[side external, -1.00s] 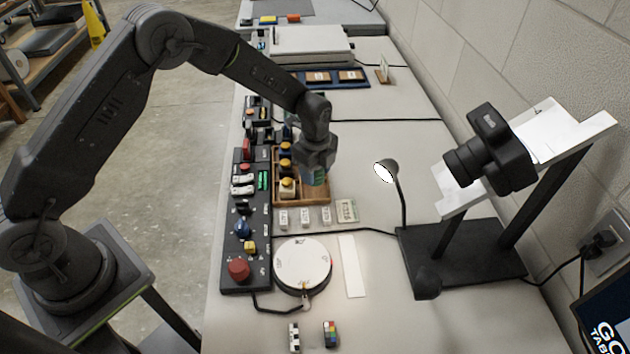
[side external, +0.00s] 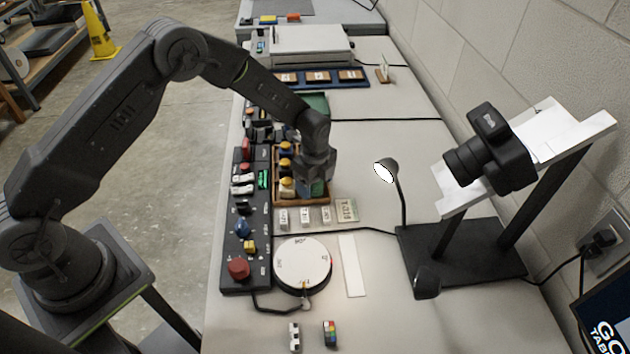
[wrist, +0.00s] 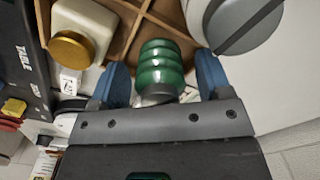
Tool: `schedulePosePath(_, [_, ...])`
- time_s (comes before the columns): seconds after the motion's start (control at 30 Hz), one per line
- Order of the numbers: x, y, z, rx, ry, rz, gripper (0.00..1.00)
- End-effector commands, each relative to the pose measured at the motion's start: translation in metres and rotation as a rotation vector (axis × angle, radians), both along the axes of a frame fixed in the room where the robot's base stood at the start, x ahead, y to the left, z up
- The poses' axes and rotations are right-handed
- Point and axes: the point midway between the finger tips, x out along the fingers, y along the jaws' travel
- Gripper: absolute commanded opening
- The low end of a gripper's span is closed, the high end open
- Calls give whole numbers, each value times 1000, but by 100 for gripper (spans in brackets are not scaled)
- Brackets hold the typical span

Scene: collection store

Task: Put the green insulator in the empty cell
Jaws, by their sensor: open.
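The green insulator (wrist: 161,66) is a ribbed, glossy piece between my gripper's two blue fingers in the wrist view. My gripper (wrist: 162,82) is open, with a finger on each side and small gaps visible. In the side view my gripper (side external: 316,188) is low over the right front part of the wooden divided crate (side external: 303,204), and hides much of the insulator. The crate's dividers (wrist: 138,22) also show in the wrist view. I cannot tell whether the insulator rests on the cell floor.
Several yellow-capped pieces (side external: 285,163) fill the crate's left column. A dark control panel (side external: 253,220) lies left of the crate, small label cards (side external: 305,215) in front. A lamp (side external: 390,175) and camera stand (side external: 465,250) are to the right. The table between is clear.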

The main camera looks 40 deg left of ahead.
Motion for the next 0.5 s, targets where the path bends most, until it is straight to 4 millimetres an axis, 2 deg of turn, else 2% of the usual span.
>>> schedulePosePath(0.27, [0,0,4,0,-1,0,71])
schedulePosePath(0.37, [1,0,16,0,-2,0,71])
schedulePosePath(0.5, [1,0,43,0,-5,0,71])
